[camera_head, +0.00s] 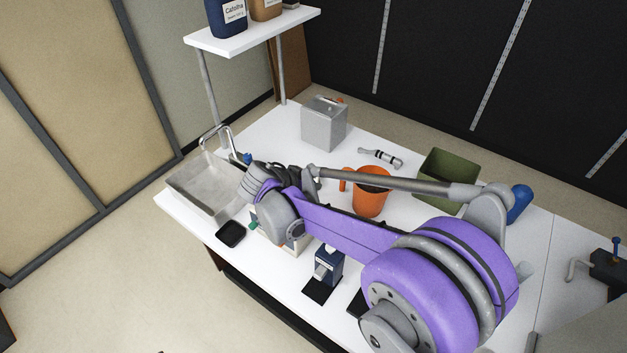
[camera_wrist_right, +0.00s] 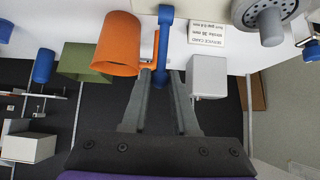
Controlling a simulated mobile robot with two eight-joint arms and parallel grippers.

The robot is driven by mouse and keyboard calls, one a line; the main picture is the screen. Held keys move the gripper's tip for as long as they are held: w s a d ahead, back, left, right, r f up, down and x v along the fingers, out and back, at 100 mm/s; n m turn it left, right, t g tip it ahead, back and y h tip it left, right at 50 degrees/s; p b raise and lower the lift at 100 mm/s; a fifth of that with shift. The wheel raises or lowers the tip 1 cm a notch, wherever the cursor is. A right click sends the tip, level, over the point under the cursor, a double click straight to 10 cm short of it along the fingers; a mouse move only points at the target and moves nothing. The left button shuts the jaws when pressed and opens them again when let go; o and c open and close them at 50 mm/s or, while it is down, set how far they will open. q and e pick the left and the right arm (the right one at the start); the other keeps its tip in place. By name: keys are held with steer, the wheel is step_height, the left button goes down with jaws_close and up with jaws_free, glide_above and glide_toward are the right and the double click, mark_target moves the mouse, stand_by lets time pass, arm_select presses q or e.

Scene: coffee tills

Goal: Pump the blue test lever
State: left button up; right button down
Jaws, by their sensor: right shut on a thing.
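The blue test lever (camera_wrist_right: 166,38) shows in the right wrist view as a straight blue bar with a wider end at the top edge. My right gripper (camera_wrist_right: 162,76) has its two grey fingers either side of the lever's lower part and is shut on it. In the head view my purple right arm reaches across the counter from the lower right. It hides the lever and most of the gripper there. My left gripper is in neither view.
An orange jug (camera_head: 370,198) stands close to the lever, with a green bin (camera_head: 447,178) beyond. A silver box (camera_head: 325,124) and a service card (camera_wrist_right: 221,34) are nearby. A metal sink (camera_head: 207,184) is at the left. A blue-and-white device (camera_head: 327,266) stands at the front.

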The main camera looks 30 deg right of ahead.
steer(key=shift+s+a+r, duration=0.2)
steer(key=shift+s+a, duration=0.05)
steer(key=shift+a, duration=0.4)
steer(key=shift+s+a+r, duration=0.2)
steer(key=shift+s+a, duration=0.05)
steer(key=shift+a, duration=0.45)
steer(key=shift+s+a, duration=0.15)
